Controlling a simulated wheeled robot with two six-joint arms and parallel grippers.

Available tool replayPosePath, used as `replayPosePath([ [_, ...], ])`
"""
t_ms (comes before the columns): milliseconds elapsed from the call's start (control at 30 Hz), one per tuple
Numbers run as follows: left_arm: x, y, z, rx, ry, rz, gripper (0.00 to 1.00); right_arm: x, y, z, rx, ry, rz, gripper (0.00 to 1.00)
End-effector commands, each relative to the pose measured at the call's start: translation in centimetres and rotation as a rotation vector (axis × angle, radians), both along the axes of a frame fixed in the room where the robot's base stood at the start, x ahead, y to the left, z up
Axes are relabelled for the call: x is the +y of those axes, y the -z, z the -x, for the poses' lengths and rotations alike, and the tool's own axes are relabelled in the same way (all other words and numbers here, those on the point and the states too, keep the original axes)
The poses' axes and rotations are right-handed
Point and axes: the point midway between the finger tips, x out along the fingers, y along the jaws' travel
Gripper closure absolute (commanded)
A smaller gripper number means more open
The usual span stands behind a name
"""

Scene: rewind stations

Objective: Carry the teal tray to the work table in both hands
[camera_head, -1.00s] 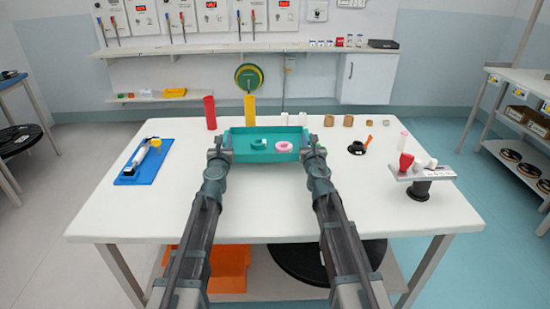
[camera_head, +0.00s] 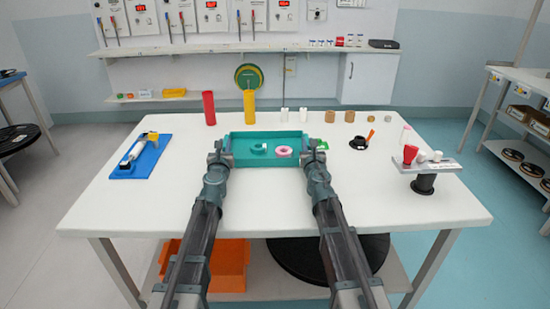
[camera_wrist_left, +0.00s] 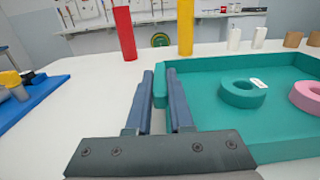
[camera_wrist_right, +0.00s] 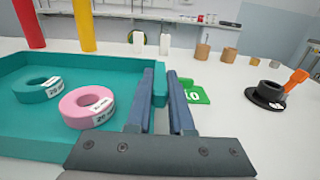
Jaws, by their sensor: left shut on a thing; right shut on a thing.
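The teal tray (camera_head: 262,162) is level over the middle of the white work table (camera_head: 410,210); I cannot tell whether it touches the top. A teal ring (camera_wrist_left: 242,94) and a pink ring (camera_wrist_right: 87,107) with labels lie in it. My left gripper (camera_head: 222,152) is shut on the tray's left wall, which shows between its fingers in the left wrist view (camera_wrist_left: 161,88). My right gripper (camera_head: 311,151) is shut on the right wall, seen between its fingers in the right wrist view (camera_wrist_right: 160,86).
A blue stand (camera_head: 140,157) is left; a black holder (camera_head: 359,143) and a grey stand (camera_head: 428,166) are right. The table front is clear.

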Motion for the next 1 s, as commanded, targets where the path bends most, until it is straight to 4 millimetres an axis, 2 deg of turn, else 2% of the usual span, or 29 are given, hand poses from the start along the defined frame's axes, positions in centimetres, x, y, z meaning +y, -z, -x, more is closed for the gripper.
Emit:
replayPosePath([
  [33, -0.1, 0.7, 0.0, 0.000, 0.001, 0.000, 1.00, 0.1, 0.7, 0.0, 0.000, -0.001, 0.000, 1.00],
  [67, -0.1, 0.6, 0.0, 0.000, 0.001, 0.000, 0.78, 0.1, 0.6, 0.0, 0.000, -0.001, 0.000, 0.78],
  [100, 0.0, 0.4, 0.0, 0.000, 0.001, 0.000, 0.71, 0.1, 0.3, 0.0, 0.000, -0.001, 0.000, 0.71],
  [200, 0.0, 0.3, 0.0, 0.000, 0.001, 0.000, 0.53, 0.0, 0.3, 0.0, 0.000, -0.001, 0.000, 0.53],
  [233, 0.0, 0.3, 0.0, 0.000, 0.001, 0.000, 0.50, 0.0, 0.3, 0.0, 0.000, -0.001, 0.000, 0.50],
  [667, 0.0, 0.3, 0.6, 0.000, 0.000, 0.000, 0.50, 0.0, 0.3, 0.0, 0.000, 0.000, 0.000, 0.50],
  [867, 0.0, 0.3, 3.1, 0.000, 0.000, 0.001, 0.50, 0.0, 0.3, 0.0, 0.000, 0.000, 0.000, 0.50],
  [1000, 0.0, 0.3, 5.8, 0.000, 0.000, 0.001, 0.50, 0.0, 0.3, 0.0, 0.000, 0.000, 0.000, 0.50],
])
